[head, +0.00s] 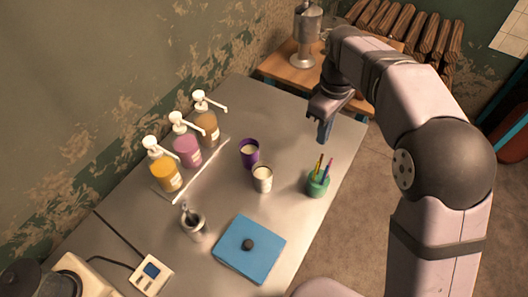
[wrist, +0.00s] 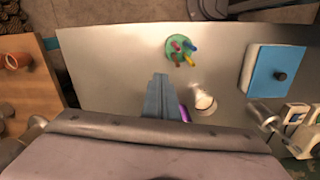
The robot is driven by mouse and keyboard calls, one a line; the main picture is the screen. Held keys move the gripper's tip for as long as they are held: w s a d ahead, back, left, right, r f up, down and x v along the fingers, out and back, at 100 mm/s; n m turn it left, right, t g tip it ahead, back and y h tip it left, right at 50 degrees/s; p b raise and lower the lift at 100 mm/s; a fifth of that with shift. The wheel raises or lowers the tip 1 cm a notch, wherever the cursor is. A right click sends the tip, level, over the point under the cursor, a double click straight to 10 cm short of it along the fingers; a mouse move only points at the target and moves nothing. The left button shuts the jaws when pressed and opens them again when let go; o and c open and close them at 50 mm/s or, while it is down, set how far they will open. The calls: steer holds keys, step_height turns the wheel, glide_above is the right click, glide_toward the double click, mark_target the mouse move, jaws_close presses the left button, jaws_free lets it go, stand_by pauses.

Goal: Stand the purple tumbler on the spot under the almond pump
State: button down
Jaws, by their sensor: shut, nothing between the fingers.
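The purple tumbler (head: 250,155) stands upright on the grey table, right of the pump row, with something pale inside. In the wrist view only a purple sliver (wrist: 185,114) shows beside my fingers. Three pump bottles stand in a row: yellow (head: 166,177), pinkish purple (head: 187,150) and brown (head: 207,128). The brown one, farthest back, looks like the almond pump; its label is unreadable. Its white spout points right. I cannot make out a marked spot under it. My gripper (head: 325,131) is shut and empty, above the table right of and behind the tumbler; its fingers (wrist: 160,97) point down.
A cream cup (head: 263,182) stands close in front of the purple tumbler. A green pen holder (head: 318,185) is near the right edge. The table behind the tumbler is clear.

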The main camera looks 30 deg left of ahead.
mark_target(252, 150)
steer(key=s+a+f+n, duration=0.2)
steer(key=s+a, duration=0.5)
steer(key=a, duration=0.4)
steer(key=f, duration=0.3)
steer(key=f+p, duration=0.1)
steer(key=f, duration=0.2)
steer(key=f+p, duration=0.1)
steer(key=f, duration=0.3)
steer(key=shift+w+d, duration=0.2)
steer(key=shift+d, duration=0.2)
steer(key=a+p, duration=0.1)
steer(key=a, duration=0.1)
steer(key=shift+a+f+p, duration=0.1)
steer(key=shift+a+p, duration=0.25)
steer(key=shift+p, duration=0.05)
steer(key=shift+w+a+p, duration=0.1)
steer(key=shift+a+p, duration=0.2)
steer(key=shift+a, duration=0.4)
steer(key=shift+a, duration=0.1)
steer(key=shift+a, duration=1.8)
steer(key=shift+d, duration=0.1)
